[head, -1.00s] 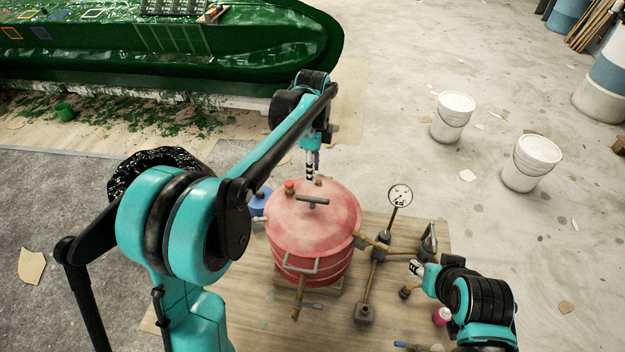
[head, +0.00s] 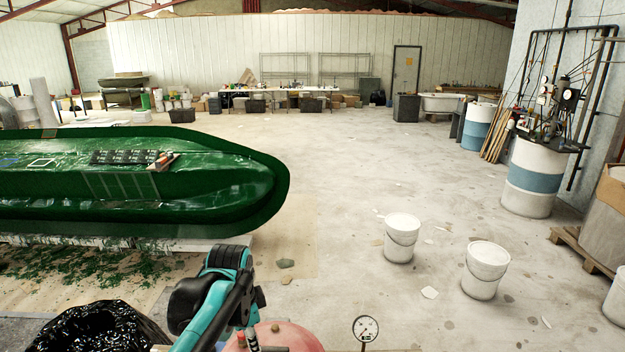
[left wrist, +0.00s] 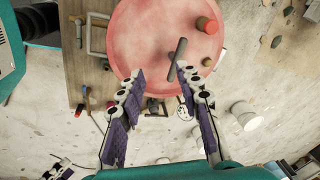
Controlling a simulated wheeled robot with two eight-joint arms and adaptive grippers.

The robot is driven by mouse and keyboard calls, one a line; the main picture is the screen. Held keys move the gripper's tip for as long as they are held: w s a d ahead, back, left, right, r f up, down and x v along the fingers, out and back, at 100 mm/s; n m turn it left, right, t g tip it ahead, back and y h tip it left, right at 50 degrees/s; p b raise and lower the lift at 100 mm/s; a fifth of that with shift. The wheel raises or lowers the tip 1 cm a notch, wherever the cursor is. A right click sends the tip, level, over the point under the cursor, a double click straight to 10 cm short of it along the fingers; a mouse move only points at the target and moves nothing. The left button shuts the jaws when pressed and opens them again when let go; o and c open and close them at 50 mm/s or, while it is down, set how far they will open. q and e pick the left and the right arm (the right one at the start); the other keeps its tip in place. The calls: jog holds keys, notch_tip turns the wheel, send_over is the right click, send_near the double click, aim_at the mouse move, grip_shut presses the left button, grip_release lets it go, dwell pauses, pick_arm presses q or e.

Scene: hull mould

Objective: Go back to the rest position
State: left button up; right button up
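My left gripper (left wrist: 160,72) is open and empty in the left wrist view. Its two purple-padded fingers are spread over the red round lid (left wrist: 150,45) of a pot, with the lid's grey T-handle (left wrist: 178,52) near the right fingertip. In the head view, part of my left arm stands at the bottom, beside the lid's upper edge (head: 285,338); the fingers there are hard to make out. My right gripper (left wrist: 57,170) seems to show small at the lower left of the left wrist view, its opening unclear. It is out of the head view.
A pressure gauge (head: 366,328) stands right of the pot. Two white buckets (head: 402,238) (head: 487,268) stand on the floor beyond. The green hull mould (head: 150,185) fills the left, with a black bag (head: 105,330) below it.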

pick_arm(q)
jog(key=s+a+f+n+t+b, duration=0.1)
jog(key=s+f+n+t+b, duration=0.1)
jog(key=s+f+n, duration=0.3)
jog(key=s+a+f+n+t+b, duration=0.2)
jog(key=s+f+n, duration=0.4)
jog(key=s, duration=0.5)
jog(key=shift+a+f+n+t+b, duration=0.25)
jog(key=shift+n+t+b, duration=0.25)
jog(key=shift+n+b, duration=0.35)
jog(key=shift+d, duration=0.1)
